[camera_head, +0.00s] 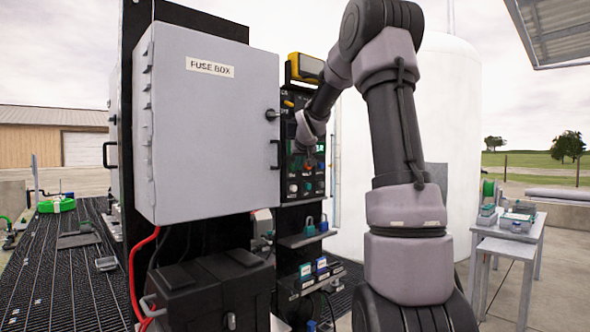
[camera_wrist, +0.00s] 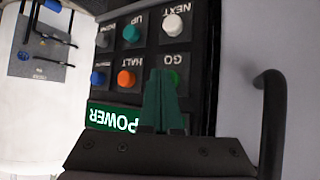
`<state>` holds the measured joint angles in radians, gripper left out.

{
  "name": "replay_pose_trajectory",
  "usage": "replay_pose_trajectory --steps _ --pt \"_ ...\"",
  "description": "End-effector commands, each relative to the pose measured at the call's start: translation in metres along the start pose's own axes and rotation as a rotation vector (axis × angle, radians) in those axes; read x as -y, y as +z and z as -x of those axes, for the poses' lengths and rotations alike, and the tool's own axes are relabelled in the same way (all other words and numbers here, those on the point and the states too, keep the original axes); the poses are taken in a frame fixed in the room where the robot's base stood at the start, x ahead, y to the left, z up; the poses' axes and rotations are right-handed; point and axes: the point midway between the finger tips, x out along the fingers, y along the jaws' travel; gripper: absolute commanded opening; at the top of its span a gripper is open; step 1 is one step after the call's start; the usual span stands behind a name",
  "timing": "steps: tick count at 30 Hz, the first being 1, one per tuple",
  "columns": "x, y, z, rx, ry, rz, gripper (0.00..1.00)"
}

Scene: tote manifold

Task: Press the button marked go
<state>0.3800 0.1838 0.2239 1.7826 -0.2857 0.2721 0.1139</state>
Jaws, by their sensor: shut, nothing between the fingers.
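The button panel fills the middle of the wrist view, its labels upside down. The button marked go (camera_wrist: 177,77) is next to the GO label (camera_wrist: 172,58) and partly hidden behind my fingers. My gripper (camera_wrist: 161,73) is shut and empty, its green fingertips over the go button's left side. I cannot tell whether they touch it. An orange button (camera_wrist: 126,78) by the HALT label is to the left. In the head view the panel (camera_head: 293,168) stands behind the fuse box, and my arm hides part of it.
A white button (camera_wrist: 173,24) by NEXT and a teal one (camera_wrist: 131,33) by UP are close by. A green POWER sign (camera_wrist: 108,118) is nearby. The grey fuse box (camera_head: 205,130) stands left of the panel, with a black handle (camera_wrist: 271,120) near my gripper.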

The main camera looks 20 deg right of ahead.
Motion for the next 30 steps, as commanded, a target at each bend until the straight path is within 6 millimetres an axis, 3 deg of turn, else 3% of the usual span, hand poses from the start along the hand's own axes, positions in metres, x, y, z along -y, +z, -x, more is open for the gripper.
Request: replay_pose_trajectory --steps 13,30 --pt "0.001 -0.001 -0.001 0.0 -0.001 0.0 0.0" --pt "-0.009 0.009 0.014 -0.001 0.0 -0.001 0.0"
